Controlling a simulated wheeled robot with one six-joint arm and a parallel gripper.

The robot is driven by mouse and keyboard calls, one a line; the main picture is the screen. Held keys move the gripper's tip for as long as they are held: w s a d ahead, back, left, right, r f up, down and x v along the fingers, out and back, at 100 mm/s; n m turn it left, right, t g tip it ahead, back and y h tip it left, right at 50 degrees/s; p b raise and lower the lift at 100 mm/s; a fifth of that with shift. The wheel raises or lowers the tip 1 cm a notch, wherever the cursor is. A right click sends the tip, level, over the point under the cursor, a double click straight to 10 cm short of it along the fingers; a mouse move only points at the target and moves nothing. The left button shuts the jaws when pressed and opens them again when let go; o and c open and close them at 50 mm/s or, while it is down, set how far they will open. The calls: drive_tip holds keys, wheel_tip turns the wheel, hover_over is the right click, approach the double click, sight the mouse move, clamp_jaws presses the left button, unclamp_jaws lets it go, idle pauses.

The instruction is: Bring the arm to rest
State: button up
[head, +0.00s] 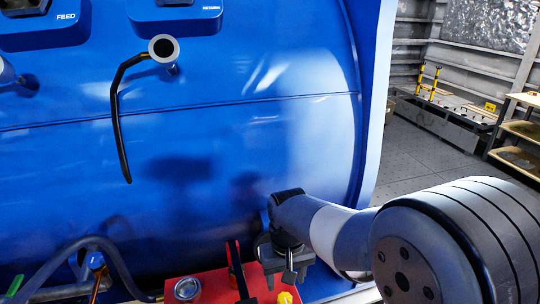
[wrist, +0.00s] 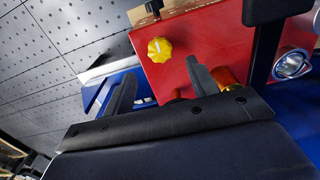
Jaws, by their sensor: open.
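My gripper (head: 280,274) is at the lower middle of the head view, pointing down beside and over a red unit at the front of a large blue tank. In the wrist view my gripper (wrist: 160,78) shows two dark fingers spread apart, with nothing between them. The right finger overlaps the red unit in that view, and I cannot tell whether it touches. My arm reaches in from the right of the head view, bent and not folded away.
The blue tank (head: 230,110) fills the left. A black bent lever or hose (head: 120,110) hangs by a pipe stub (head: 163,48). The red unit (head: 211,285) carries a yellow knob (wrist: 160,50) and a round metal fitting (wrist: 291,64). Open floor (head: 415,150) lies right, before shelves (head: 520,130).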

sight(285, 298)
wheel_tip(285, 298, down, 7)
drive_tip(key=shift+f, duration=0.1)
drive_tip(key=shift+r+n, duration=0.2)
drive_tip(key=shift+n, duration=0.7)
drive_tip(key=n, duration=0.4)
drive_tip(key=n+p, duration=0.1)
drive_tip(key=n, duration=0.5)
drive_tip(key=n+p, duration=0.1)
drive_tip(key=n, duration=0.4)
drive_tip(key=shift+n, duration=0.4)
drive_tip(key=n+p, duration=0.1)
drive_tip(key=n, duration=0.4)
drive_tip(key=shift+n, duration=0.4)
drive_tip(key=shift+s, duration=0.1)
